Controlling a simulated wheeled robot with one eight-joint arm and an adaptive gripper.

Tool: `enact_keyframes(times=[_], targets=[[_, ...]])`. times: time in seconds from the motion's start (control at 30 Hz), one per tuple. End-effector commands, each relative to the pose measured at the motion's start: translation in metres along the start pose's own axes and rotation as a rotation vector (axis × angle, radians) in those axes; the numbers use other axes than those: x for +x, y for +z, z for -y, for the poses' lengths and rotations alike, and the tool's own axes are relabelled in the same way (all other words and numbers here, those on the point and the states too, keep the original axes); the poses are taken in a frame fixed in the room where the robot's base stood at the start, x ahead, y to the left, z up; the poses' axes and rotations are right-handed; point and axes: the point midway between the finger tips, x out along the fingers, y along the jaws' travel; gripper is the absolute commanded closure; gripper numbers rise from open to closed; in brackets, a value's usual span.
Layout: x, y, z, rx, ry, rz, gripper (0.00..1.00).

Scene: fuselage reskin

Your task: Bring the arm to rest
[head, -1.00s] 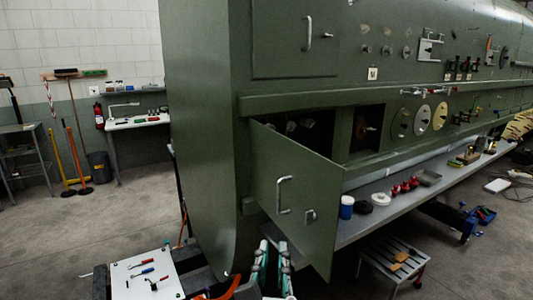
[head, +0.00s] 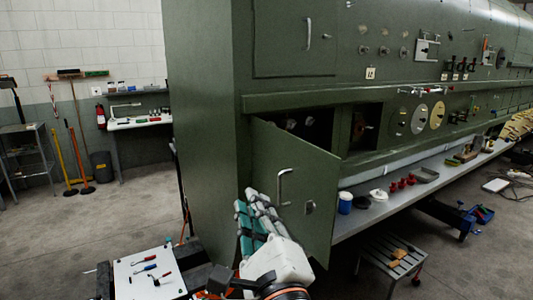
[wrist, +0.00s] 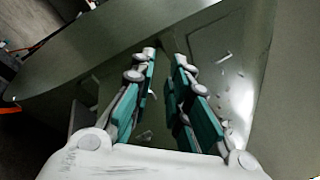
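My gripper (head: 255,208) is in front of the green fuselage (head: 205,130), just left of the open cabinet door (head: 310,190). In the wrist view my gripper (wrist: 165,62) has its two teal-and-grey fingers apart, with nothing between them. The door hangs open from the lower panel, with a silver handle on its face. In the head view the fingers overlap the door's left part. Whether they touch it I cannot tell.
A white board with several small tools (head: 148,275) lies at the lower left. A grey shelf (head: 400,200) under the fuselage holds a blue jar (head: 345,203) and red items. A step stool (head: 392,262) stands at the lower right. Floor at left (head: 120,215) is clear.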

Motion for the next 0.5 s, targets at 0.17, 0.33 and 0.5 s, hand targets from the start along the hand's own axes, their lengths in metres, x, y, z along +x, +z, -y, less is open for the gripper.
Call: enact_keyframes(times=[0.17, 0.33, 0.5], targets=[[0.004, -0.019, -0.011, -0.559, 0.176, 0.097, 0.84], [-0.015, -0.075, -0.033, -1.089, 0.440, 0.157, 0.84], [-0.066, -0.162, -0.039, -1.527, 0.816, 0.207, 0.84]])
